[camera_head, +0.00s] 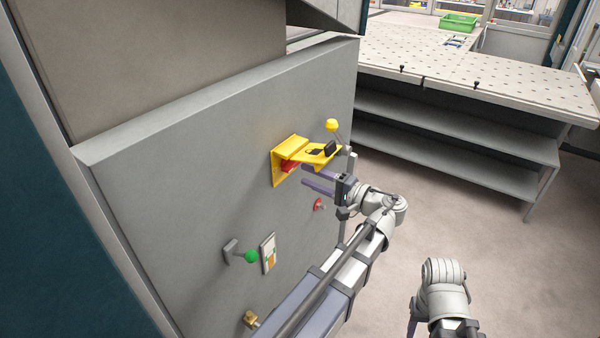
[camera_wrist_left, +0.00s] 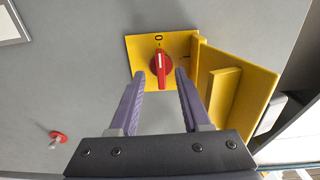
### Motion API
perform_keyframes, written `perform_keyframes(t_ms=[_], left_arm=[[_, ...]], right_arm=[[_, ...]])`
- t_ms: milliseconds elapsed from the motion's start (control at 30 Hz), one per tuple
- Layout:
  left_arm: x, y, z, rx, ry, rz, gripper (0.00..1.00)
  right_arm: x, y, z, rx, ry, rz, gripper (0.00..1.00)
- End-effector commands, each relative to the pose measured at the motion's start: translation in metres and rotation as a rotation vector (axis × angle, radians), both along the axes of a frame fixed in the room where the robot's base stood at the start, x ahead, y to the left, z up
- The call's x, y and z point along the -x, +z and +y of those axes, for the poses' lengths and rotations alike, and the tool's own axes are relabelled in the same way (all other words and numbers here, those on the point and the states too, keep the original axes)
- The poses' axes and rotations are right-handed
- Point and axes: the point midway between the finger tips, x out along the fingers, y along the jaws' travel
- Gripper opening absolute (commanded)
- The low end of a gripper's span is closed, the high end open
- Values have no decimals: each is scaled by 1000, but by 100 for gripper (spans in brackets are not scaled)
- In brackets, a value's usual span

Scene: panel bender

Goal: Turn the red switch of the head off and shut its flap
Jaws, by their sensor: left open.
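The red switch (camera_wrist_left: 160,65) sits on a yellow plate (camera_wrist_left: 141,46) on the grey machine wall. Its white-marked handle points at the 0 mark in the left wrist view. In the head view the switch (camera_head: 291,166) is partly hidden under its yellow flap (camera_head: 316,154). The flap stands open, jutting out from the wall; in the wrist view the flap (camera_wrist_left: 246,100) is at the right. My left gripper (camera_head: 304,177) is open just in front of the switch; its fingertips (camera_wrist_left: 160,77) are either side of the handle, with visible gaps. My right gripper is not visible.
A red knob (camera_head: 318,204) is below, and a green-knobbed lever (camera_head: 250,256) is lower left. A perforated table (camera_head: 470,68) stands behind right. The floor at right is clear.

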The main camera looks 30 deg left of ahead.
Motion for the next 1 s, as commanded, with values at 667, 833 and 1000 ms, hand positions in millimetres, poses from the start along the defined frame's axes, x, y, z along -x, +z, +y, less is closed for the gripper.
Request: perform_keyframes(t_ms=[667,833,1000], left_arm=[[3,0,-34,0,1,0,48],[3,-1,-34,4,1,0,48],[14,-30,-40,133,-18,30,48]], right_arm=[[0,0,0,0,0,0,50],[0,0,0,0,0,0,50],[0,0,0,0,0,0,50]])
